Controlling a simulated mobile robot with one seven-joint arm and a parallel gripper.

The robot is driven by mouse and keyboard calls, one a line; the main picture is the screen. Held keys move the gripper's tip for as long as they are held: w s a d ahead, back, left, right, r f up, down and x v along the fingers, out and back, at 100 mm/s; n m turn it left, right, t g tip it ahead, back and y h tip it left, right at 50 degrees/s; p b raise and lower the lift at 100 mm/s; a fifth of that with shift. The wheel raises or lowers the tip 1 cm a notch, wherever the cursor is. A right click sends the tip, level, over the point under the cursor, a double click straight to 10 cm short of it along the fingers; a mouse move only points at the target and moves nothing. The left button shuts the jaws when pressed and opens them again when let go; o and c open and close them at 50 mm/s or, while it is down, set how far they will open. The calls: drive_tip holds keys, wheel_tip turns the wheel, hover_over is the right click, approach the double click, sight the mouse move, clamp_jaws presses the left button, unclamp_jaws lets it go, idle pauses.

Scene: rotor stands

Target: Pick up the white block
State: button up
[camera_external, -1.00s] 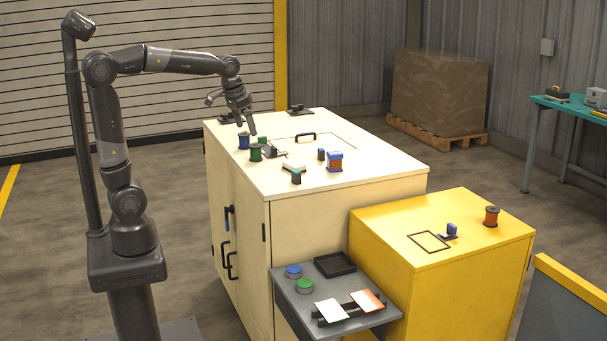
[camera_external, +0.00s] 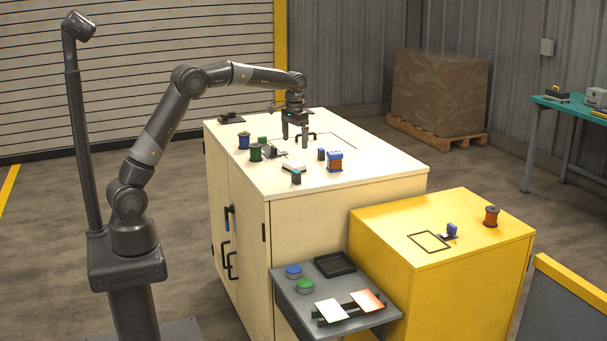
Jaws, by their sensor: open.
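The white block (camera_external: 293,166) is a small, flat, pale piece lying on the top of the cream cabinet (camera_external: 360,180), just behind a small dark block with a teal top (camera_external: 296,178). My gripper (camera_external: 295,142) points down with its two fingers spread and nothing between them. It is above the cabinet top, behind the white block in the picture and apart from it. The exact height of the fingertips over the surface is hard to tell.
Blue (camera_external: 244,141) and green (camera_external: 255,152) spools stand left of my gripper. An orange-and-blue spool (camera_external: 335,162) and a small blue piece (camera_external: 321,154) stand right of the white block. A dark handle is partly behind my fingers. The cabinet's right side is clear.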

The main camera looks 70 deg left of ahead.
hover_over(294, 163)
drive_tip(key=f, duration=0.4)
drive_tip(key=shift+w+d+f, duration=0.1)
drive_tip(key=shift+d+f, duration=0.1)
drive_tip(key=shift+f, duration=0.1)
drive_tip(key=shift+a+f, duration=0.2)
drive_tip(key=shift+f, duration=1.15)
drive_tip(key=shift+a+f, duration=0.15)
drive_tip(key=shift+f, duration=1.2)
drive_tip(key=shift+c, duration=0.3)
drive_tip(key=c, duration=0.9)
drive_tip(key=shift+c, duration=0.4)
drive_tip(key=shift+r, duration=0.15)
